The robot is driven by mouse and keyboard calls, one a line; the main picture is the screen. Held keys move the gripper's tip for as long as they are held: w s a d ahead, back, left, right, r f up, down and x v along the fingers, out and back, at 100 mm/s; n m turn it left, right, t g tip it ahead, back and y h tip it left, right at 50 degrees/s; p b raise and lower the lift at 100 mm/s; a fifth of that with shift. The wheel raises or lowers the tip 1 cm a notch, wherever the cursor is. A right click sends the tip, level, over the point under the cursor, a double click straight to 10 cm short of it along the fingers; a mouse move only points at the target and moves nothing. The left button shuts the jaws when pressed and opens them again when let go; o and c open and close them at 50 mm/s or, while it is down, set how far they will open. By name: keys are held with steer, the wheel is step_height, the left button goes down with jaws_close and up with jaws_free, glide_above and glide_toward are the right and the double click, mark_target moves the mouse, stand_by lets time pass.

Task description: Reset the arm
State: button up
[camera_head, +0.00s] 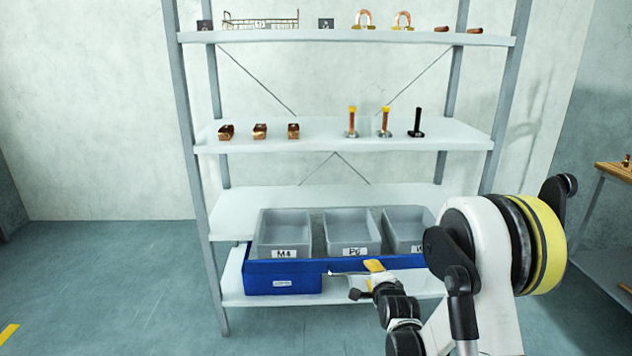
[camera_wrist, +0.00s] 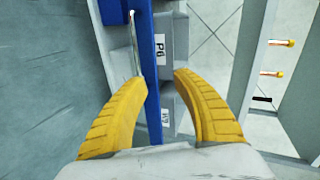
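My gripper (camera_wrist: 160,82) shows in the wrist view with its two yellow fingers apart and nothing held between them. Past the fingertips runs the blue front of a drawer-like tray (camera_wrist: 153,100). In the head view my gripper (camera_head: 372,267) is in front of that blue tray (camera_head: 283,282) on the low shelf, partly hidden by my arm. My arm reaches in from the lower right and covers the tray's right end. I cannot tell whether a fingertip touches the tray.
Grey bins labelled M4 (camera_head: 284,254) and P6 (camera_head: 354,252), and a third bin (camera_head: 405,240), stand behind the blue front. The shelf rack (camera_head: 330,200) holds copper parts and bolts higher up. A wooden table (camera_head: 615,171) stands at right. Floor at left is clear.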

steer(key=s+r+n+g, duration=0.3)
steer(key=s+r+n, duration=0.6)
steer(key=s+r, duration=0.65)
steer(key=s+n+g, duration=0.3)
steer(key=s+n, duration=0.4)
steer(key=s, duration=1.6)
steer(key=shift+a+f+n+g, duration=0.2)
steer(key=shift+a+n+g, duration=0.1)
steer(key=shift+a, duration=0.05)
steer(key=shift+w, duration=0.1)
